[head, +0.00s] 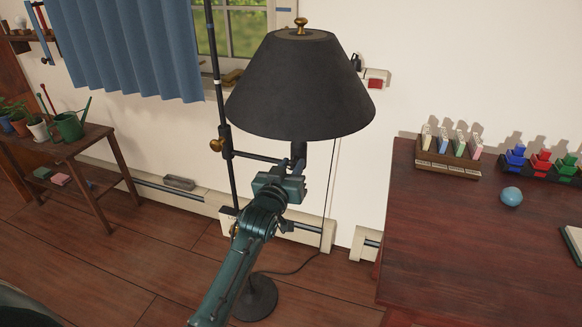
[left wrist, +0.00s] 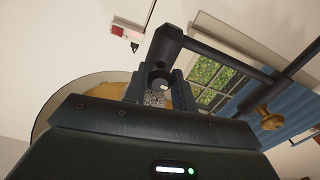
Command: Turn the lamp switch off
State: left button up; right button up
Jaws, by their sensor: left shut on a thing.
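The floor lamp has a wide black shade (head: 300,85), a thin dark pole (head: 214,90) and a round base (head: 254,298). A side arm runs from the pole to a dark fitting (head: 298,151) under the shade; this fitting also shows in the left wrist view (left wrist: 163,72). My left gripper (head: 287,180) is just below the fitting. In the left wrist view, its fingers (left wrist: 157,98) are shut on a small grey, rough-textured piece below the fitting, which looks like the lamp switch. The gripper partly hides it. My right gripper is not in view.
A brass knob (head: 217,145) sits on the pole. A cord (head: 328,200) hangs down to the floor. A wooden desk (head: 470,250) with a blue ball (head: 511,196) stands at right. A plant shelf (head: 70,150) stands at left. The floor between is mostly open.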

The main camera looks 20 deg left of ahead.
pick_arm(q)
jog(key=shift+r+n+p, duration=0.15)
jog(key=shift+n+p, duration=0.35)
jog(key=shift+n, duration=0.3)
jog(key=o, duration=1)
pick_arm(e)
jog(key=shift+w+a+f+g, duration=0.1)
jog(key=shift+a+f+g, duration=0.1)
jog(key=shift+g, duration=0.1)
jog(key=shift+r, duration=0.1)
pick_arm(q)
jog(key=shift+s, duration=0.3)
jog(key=s, duration=0.6)
jog(key=s+p, duration=0.1)
jog(key=s, duration=0.5)
jog(key=shift+s+a, duration=0.2)
jog(key=shift+s, duration=0.1)
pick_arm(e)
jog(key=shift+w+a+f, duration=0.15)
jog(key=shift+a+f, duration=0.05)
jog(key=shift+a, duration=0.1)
